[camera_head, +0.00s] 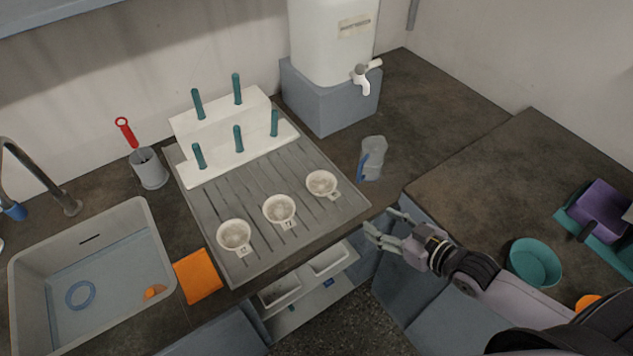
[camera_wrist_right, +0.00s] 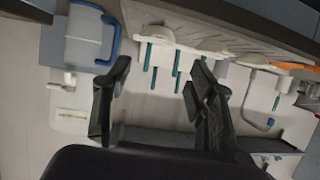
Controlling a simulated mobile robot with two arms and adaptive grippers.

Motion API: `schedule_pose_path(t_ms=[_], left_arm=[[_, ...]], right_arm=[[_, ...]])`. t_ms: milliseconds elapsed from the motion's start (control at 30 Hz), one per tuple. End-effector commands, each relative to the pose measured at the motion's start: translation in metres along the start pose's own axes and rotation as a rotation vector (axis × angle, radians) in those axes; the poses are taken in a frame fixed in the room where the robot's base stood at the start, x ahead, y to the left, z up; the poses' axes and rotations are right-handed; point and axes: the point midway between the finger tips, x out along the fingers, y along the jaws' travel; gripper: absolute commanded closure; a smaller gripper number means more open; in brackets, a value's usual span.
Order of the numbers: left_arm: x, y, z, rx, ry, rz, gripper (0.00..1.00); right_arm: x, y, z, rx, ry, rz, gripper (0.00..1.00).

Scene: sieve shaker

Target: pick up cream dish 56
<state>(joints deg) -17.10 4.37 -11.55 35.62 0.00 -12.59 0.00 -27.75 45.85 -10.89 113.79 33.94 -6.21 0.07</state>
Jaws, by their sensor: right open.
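Three small cream dishes stand in a slanting row on the grey ribbed draining board (camera_head: 210,205): a left dish (camera_head: 233,234), a middle dish (camera_head: 279,208) and a right dish (camera_head: 321,183). Each holds pale contents and has a small number tag at its front. The tags are too small to tell surely which dish is 56. My right gripper (camera_head: 379,221) is open and empty, right of the board's front corner and apart from the dishes. Its spread fingers also show in the right wrist view (camera_wrist_right: 160,75). My left gripper is out of view.
A clear jug with a blue handle (camera_head: 374,157) stands behind my right gripper. A white peg rack (camera_head: 225,160) with teal pegs stands at the board's back. An orange cloth (camera_head: 197,276) and a sink (camera_head: 150,220) lie left. A teal bowl (camera_head: 533,262) is on the right counter.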

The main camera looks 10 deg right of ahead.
Motion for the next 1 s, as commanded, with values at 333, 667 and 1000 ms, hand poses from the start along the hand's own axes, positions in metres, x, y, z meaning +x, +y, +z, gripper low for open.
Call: schedule_pose_path(t_ms=[333, 667, 1000], left_arm=[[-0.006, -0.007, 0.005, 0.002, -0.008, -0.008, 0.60], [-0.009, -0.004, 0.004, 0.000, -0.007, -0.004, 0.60], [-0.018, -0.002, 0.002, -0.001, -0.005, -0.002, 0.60]], right_arm=[[0.060, 0.002, -0.002, 0.001, 0.003, 0.003, 0.48], [0.110, 0.001, -0.001, 0.000, 0.000, 0.003, 0.48], [0.140, 0.001, -0.009, 0.000, 0.001, 0.003, 0.48]])
